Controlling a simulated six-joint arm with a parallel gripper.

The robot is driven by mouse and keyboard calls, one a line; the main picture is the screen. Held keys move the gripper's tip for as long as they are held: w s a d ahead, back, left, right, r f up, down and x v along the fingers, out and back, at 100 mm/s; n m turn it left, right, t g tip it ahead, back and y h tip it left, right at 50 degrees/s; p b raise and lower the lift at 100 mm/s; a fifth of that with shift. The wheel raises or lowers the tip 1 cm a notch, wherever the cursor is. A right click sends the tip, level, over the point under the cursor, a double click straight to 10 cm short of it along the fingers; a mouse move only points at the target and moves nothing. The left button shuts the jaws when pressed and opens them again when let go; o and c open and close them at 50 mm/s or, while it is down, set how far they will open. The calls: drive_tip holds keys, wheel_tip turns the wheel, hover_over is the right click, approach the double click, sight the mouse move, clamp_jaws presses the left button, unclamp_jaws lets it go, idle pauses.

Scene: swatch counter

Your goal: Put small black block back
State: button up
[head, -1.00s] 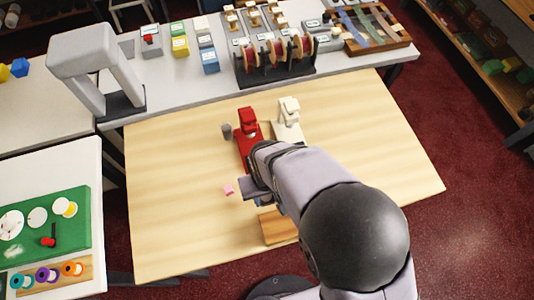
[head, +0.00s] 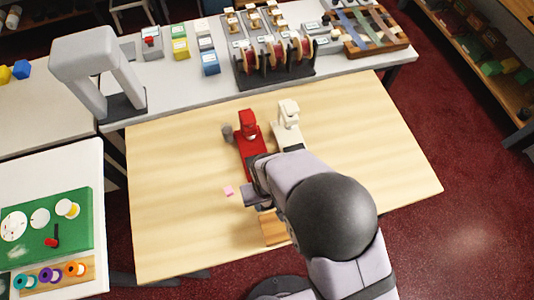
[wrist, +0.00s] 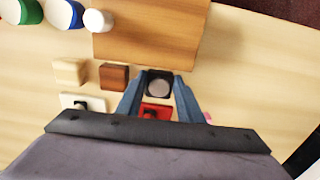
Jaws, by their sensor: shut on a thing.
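My gripper (wrist: 157,86) shows in the wrist view with its two blue fingers closed on the sides of a small black block (wrist: 158,74). The block has a round grey patch on its top face. A wooden board (wrist: 150,35) lies just beyond the block. I cannot tell whether the block touches the table. In the head view my arm hides the block and most of the gripper.
A brown block (wrist: 114,77) and a pale wood block (wrist: 70,72) sit left of my gripper. A red machine (head: 250,140), a white machine (head: 289,118), a grey cup (head: 227,133) and a pink block (head: 228,190) stand on the table. Its left side is clear.

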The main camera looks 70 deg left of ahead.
sight(267, 205)
drive_tip(key=o, duration=1.1)
drive_tip(key=shift+f, duration=0.1)
drive_tip(key=shift+o, duration=0.2)
wheel_tip(267, 205, up, 12)
drive_tip(key=b, duration=0.3)
drive_tip(key=shift+r, duration=0.2)
